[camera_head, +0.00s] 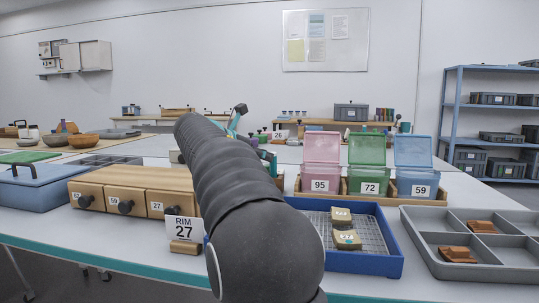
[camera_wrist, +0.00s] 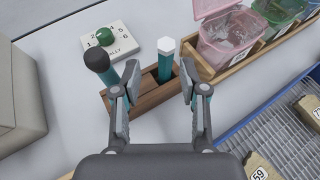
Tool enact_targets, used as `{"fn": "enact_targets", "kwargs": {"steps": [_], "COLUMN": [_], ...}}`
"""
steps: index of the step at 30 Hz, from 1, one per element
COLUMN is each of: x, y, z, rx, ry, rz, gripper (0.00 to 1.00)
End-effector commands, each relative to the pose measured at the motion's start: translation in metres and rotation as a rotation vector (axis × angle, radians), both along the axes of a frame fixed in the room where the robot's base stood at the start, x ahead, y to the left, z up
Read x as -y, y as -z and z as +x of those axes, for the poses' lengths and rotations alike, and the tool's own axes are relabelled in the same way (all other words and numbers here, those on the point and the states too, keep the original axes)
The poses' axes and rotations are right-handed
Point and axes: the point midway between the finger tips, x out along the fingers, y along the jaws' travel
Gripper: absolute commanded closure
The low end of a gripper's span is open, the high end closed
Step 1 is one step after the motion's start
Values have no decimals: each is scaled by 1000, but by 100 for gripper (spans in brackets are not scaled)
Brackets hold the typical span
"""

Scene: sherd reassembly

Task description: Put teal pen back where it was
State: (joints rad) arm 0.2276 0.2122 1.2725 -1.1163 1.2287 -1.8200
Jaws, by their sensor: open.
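In the wrist view a wooden holder (camera_wrist: 150,97) with slots stands on the white table. A teal pen-like item with a white six-sided top (camera_wrist: 166,62) stands upright in it. A second teal-bodied item with a rounded black top (camera_wrist: 99,62) stands at the holder's left end, slightly tilted in the picture. I cannot tell for certain which is the teal pen. My gripper (camera_wrist: 160,70) is open above the holder, with the white-topped item between its fingers, nearer the right one. I see no contact. In the head view my arm mostly hides this spot.
A white tally block with a green knob (camera_wrist: 105,35) lies behind the holder. Lidded pink (camera_head: 321,163), green (camera_head: 368,165) and blue (camera_head: 413,167) boxes stand in a wooden rack to the right. A blue wire-bottomed tray (camera_head: 380,262) with labelled sherds is nearer; wooden drawers (camera_head: 128,186) are left.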

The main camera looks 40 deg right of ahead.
Motion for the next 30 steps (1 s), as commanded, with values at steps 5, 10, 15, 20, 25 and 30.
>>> {"fn": "enact_targets", "kwargs": {"steps": [5, 10, 15, 20, 25, 30], "x": [-35, -60, -74, -77, -77, -77], "y": [-17, -27, -31, -32, -32, -32], "z": [-6, -11, -14, -14, -14, -14], "rx": [0, 1, 0, 0, 0, 0], "ry": [-3, -2, 0, 0, 1, 1], "rz": [-1, -1, 0, 0, 0, -1], "gripper": [57, 57, 57, 57, 57, 57]}}
